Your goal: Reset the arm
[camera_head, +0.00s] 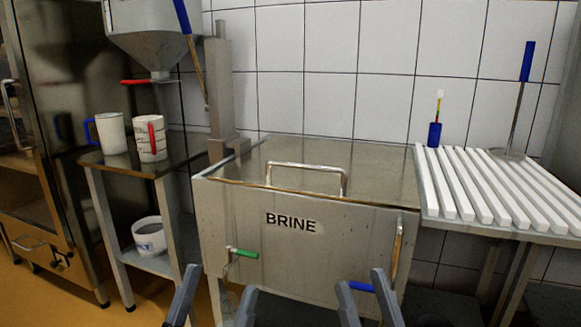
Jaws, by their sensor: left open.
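My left gripper (220,281) is at the bottom of the head view, left of centre. Its two grey fingers stand apart with nothing between them. My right gripper (359,278) is at the bottom, right of centre, with its fingers also apart, though less widely. Both grippers are in front of the steel vat marked BRINE (293,245). A blue handle (361,287) shows between the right fingers; it seems to lie behind them, at the vat. The rest of both arms is out of view.
The vat has a lid handle (306,166) and a green-handled tap (243,254). A side table (118,161) at left holds a white jug (111,134) and a red-handled jug (148,140). A white slatted rack (490,185) stands at right. A steel hopper (150,40) hangs upper left.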

